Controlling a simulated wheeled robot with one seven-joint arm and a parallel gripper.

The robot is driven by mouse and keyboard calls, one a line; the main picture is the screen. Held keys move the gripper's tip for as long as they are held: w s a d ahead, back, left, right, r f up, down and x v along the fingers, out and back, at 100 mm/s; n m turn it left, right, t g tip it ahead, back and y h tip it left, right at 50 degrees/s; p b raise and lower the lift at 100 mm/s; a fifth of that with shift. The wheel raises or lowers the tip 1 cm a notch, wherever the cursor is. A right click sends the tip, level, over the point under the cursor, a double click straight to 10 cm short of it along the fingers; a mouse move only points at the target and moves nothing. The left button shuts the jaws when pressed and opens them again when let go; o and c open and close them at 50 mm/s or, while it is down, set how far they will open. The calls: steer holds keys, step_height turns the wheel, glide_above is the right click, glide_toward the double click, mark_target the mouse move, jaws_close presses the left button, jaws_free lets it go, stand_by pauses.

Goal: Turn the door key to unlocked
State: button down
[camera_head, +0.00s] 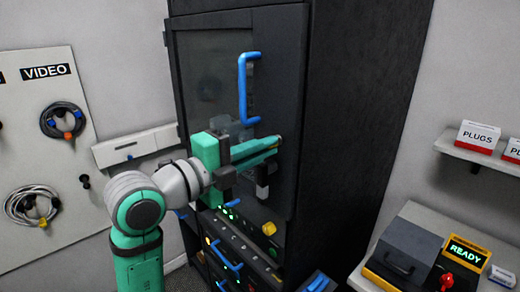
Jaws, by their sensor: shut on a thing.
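A dark rack cabinet has a glass-fronted door (210,80) with a blue pull handle (243,90). My gripper (277,145) reaches in from the left, its green fingers pointing right at the door's edge just below the handle. The fingers are together on the door key at their tips. The key itself is almost wholly hidden by the fingers, so I cannot tell which way it is turned. The door looks closed.
Rack units with lit buttons and a yellow knob (269,228) sit below my gripper. Coiled cables (64,121) hang on the left wall board. At right are a shelf with a PLUGS box (478,136) and a bench with a READY display (467,253).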

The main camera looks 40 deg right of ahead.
steer(key=shift+s+d, duration=0.1)
steer(key=shift+s, duration=0.1)
steer(key=c, duration=1.9)
jaws_free()
steer(key=shift+o, duration=0.2)
steer(key=shift+w, duration=0.1)
steer(key=a, duration=1)
steer(key=shift+s+a, duration=0.4)
steer(key=shift+s, duration=0.05)
steer(key=shift+w+f, duration=0.1)
